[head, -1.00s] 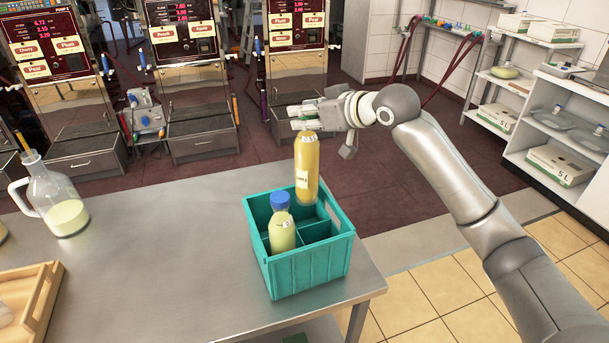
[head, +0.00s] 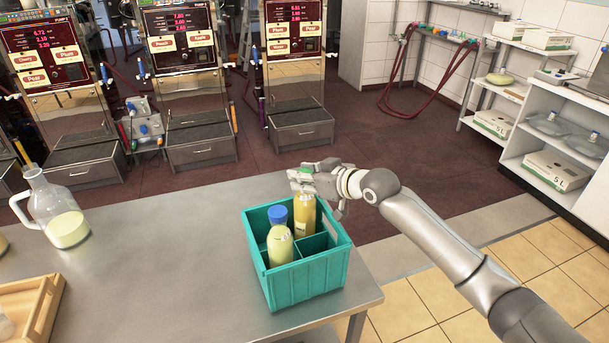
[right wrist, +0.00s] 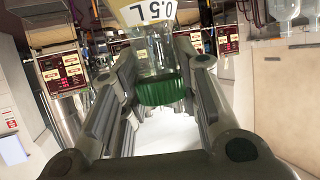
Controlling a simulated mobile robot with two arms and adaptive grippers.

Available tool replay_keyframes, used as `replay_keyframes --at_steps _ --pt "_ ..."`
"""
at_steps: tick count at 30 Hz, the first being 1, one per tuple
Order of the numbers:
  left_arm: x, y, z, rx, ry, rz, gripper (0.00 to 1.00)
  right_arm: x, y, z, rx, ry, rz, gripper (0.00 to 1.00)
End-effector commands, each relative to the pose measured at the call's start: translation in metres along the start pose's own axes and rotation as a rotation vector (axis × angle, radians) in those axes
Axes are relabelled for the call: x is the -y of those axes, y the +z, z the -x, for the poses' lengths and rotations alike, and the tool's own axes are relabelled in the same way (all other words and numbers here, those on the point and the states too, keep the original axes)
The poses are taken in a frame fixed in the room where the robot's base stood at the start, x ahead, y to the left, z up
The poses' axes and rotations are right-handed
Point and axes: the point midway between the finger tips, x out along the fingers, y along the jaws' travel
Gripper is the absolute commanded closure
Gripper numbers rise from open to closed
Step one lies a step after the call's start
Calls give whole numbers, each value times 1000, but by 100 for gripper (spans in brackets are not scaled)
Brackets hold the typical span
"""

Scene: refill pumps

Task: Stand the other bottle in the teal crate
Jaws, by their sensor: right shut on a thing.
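The teal crate (head: 310,282) stands on the steel table near its right corner. A pale bottle with a blue cap (head: 280,246) stands in a front-left compartment. My right gripper (head: 304,180) is shut on the top of a yellow bottle (head: 305,214), whose lower part is down inside the back of the crate. The crate wall and the pale bottle hide its base, so I cannot tell if it touches the bottom. In the right wrist view, its green cap (right wrist: 161,88) and 0.5 L label (right wrist: 150,12) show between the fingers. My left gripper is not in view.
A glass jug (head: 62,215) with pale liquid stands at the table's left. A wooden tray (head: 42,305) lies at the lower left. The table (head: 170,260) between them and the crate is clear. Pump machines (head: 295,80) stand behind.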

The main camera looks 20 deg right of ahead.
Motion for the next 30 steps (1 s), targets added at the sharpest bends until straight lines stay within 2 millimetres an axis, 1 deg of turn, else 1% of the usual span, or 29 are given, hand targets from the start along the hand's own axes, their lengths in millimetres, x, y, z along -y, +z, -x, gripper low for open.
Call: replay_keyframes --at_steps 1,8,9,14,22,25,28,30 --pt "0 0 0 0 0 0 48 0 -5 1 -10 0 1 100" --pt "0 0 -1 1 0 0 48 0 -2 0 -9 0 1 100" --pt "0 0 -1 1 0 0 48 0 2 -1 -1 -1 0 68" --pt "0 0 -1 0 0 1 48 0 2 -1 -1 -1 -1 48" --pt "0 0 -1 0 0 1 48 0 2 -1 -1 -1 -1 48" --pt "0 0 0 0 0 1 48 0 -2 1 -2 0 0 48" --pt "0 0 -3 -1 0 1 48 -1 0 7 -1 0 0 48" --pt "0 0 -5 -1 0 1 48 -1 1 16 -2 0 0 48"
